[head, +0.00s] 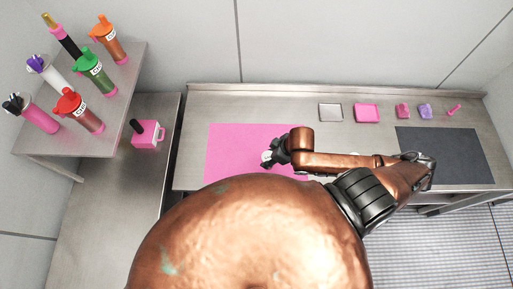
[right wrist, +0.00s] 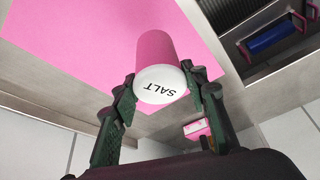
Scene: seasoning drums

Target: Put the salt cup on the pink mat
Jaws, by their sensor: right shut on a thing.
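The salt cup (right wrist: 163,84) is pink with a white lid marked SALT. In the right wrist view it sits between the two fingers of my right gripper (right wrist: 157,95), which is shut on it near the lid. In the head view my right gripper (head: 267,158) is over the right part of the pink mat (head: 230,145), and the cup is mostly hidden by it. The pink mat (right wrist: 70,40) fills the upper left of the wrist view, behind the cup. I cannot tell whether the cup's base touches the mat. My left gripper is not in view.
A raised shelf (head: 125,80) at left holds several capped bottles. A pink container (head: 146,134) stands below it. Small trays and pink and purple items line the counter's back, including a pink tray (head: 367,113). A dark mat (head: 455,155) lies at right.

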